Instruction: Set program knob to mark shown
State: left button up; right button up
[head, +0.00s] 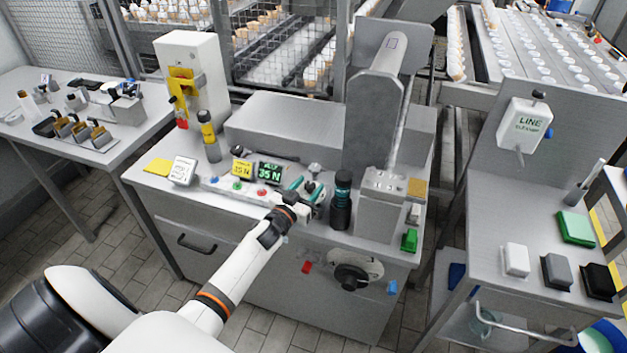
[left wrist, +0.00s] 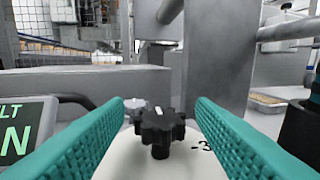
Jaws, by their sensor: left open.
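The program knob (left wrist: 160,130) is black and lobed, with a short white line on its top near the far edge, on a pale dial plate (left wrist: 180,163). A "3" shows on the plate right of the knob; other marks are hidden or outside the view. My left gripper (left wrist: 160,104) is open, its teal fingers on either side of the knob with gaps showing. In the head view my left gripper (head: 308,188) is over the console's front right. A small white card (head: 183,170) stands at the console's left; its print is too small to read. My right gripper is not in view.
A green "35 N" display (head: 270,172) and a yellow display (head: 242,168) stand left of the gripper. A dark cylinder (head: 341,200) stands close on its right. A metal housing (head: 280,125) rises behind. A black handwheel (head: 351,278) is on the front panel.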

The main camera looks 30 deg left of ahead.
pick_arm(q)
jog(key=shift+w, duration=1.6)
jog(key=c, duration=1)
jog(key=shift+o, duration=0.2)
